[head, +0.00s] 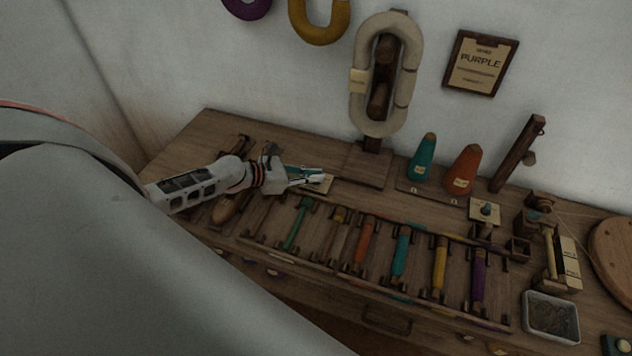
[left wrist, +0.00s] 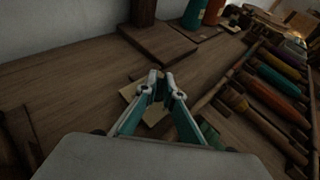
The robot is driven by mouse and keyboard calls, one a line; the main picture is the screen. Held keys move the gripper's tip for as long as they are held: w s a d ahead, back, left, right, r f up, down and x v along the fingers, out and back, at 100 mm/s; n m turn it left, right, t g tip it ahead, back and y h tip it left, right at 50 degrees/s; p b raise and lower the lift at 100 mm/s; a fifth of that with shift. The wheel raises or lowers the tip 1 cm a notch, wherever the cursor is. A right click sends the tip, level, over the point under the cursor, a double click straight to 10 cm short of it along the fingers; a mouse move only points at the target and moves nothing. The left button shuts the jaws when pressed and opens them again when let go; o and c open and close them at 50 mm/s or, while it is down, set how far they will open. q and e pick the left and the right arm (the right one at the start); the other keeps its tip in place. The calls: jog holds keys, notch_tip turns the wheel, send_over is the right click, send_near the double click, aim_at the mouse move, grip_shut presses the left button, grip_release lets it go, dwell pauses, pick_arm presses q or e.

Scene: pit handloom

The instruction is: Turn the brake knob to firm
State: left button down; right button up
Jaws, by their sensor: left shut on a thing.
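My left gripper (head: 322,179) is over the bench at the middle left, its fingers close together above a small tan plate (head: 325,188). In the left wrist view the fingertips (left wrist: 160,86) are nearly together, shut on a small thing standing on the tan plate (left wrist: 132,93). That thing looks like the brake knob, but the fingers hide most of it. Its pointer and the plate's markings cannot be read. My right gripper is not in view.
A rack (head: 340,257) of several coloured shuttles lies in front of the gripper. A wooden stand (head: 362,167) with a pale yarn hank (head: 358,101) is behind it. Teal (head: 422,163) and orange (head: 463,172) cones stand to the right. A metal tray (head: 551,318) sits at front right.

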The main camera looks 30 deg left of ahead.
pick_arm(q)
jog(key=shift+s+a+f+m+g+h+b, duration=0.1)
jog(key=shift+f+m+g+h+b, duration=0.3)
jog(key=shift+f+m+h+b, duration=0.35)
jog(key=shift+r+m+g+h+b, duration=0.35)
jog(key=shift+r+m+g+b, duration=0.15)
jog(key=shift+b, duration=0.45)
jog(key=shift+r, duration=0.1)
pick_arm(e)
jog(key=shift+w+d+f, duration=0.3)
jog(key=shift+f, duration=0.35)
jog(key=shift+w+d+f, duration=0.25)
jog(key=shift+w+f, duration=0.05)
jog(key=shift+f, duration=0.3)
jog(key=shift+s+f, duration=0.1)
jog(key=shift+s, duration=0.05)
pick_arm(q)
jog(key=c, duration=2.2)
grip_release()
jog(key=shift+r, duration=0.1)
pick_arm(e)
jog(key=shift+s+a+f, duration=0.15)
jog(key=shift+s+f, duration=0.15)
